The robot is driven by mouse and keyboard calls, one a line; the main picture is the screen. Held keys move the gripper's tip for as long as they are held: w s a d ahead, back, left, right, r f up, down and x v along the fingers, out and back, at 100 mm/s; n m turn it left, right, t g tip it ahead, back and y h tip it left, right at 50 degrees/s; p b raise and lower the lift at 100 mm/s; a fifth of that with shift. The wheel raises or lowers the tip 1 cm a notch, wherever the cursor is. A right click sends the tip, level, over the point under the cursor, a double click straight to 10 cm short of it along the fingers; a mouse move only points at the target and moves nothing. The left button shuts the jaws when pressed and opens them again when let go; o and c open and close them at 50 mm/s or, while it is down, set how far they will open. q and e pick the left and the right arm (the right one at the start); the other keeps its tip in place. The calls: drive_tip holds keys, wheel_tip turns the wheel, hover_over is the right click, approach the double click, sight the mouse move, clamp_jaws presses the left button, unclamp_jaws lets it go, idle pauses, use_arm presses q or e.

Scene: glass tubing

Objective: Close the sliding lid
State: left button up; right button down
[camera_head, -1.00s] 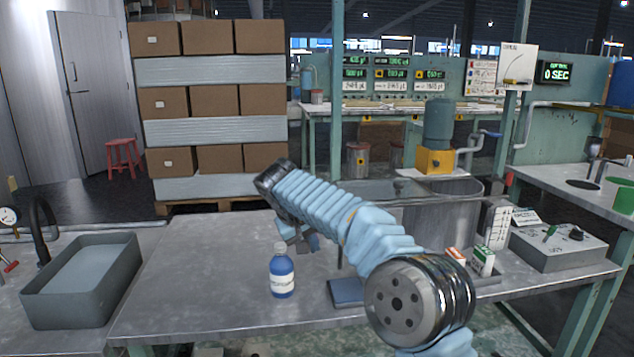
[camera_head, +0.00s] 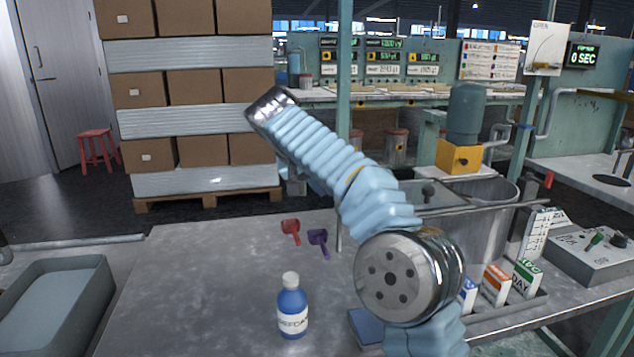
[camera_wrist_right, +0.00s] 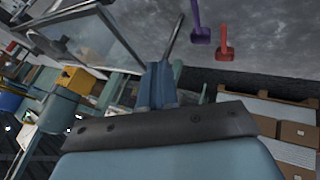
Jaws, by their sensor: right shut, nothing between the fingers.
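A metal tank (camera_head: 485,232) stands at the back right of the bench. A framed glass panel, apparently the sliding lid (camera_head: 428,194), lies level at its top, reaching left past it with a small dark knob. Part of the rim shows beyond the frame; my arm hides some of the panel. In the right wrist view the framed glass (camera_wrist_right: 105,38) is at upper left. My right gripper (camera_wrist_right: 158,85) is shut and empty, with a thin metal rod beside its tips. In the head view my forearm mostly hides this gripper.
A blue bottle (camera_head: 292,307), a red scoop (camera_head: 291,231) and a purple scoop (camera_head: 318,241) are on the bench. Small boxes (camera_head: 495,284) stand in a tray at right, near a control box (camera_head: 590,250). The bench's left middle is clear.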

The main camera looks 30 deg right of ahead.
use_arm(q)
drive_tip(key=shift+f+b, duration=0.45)
drive_tip(key=shift+f, duration=0.2)
use_arm(e)
drive_tip(key=d+f, duration=0.4)
drive_tip(key=d, duration=0.3)
drive_tip(key=shift+w+f, duration=0.25)
drive_tip(key=shift+f, duration=0.1)
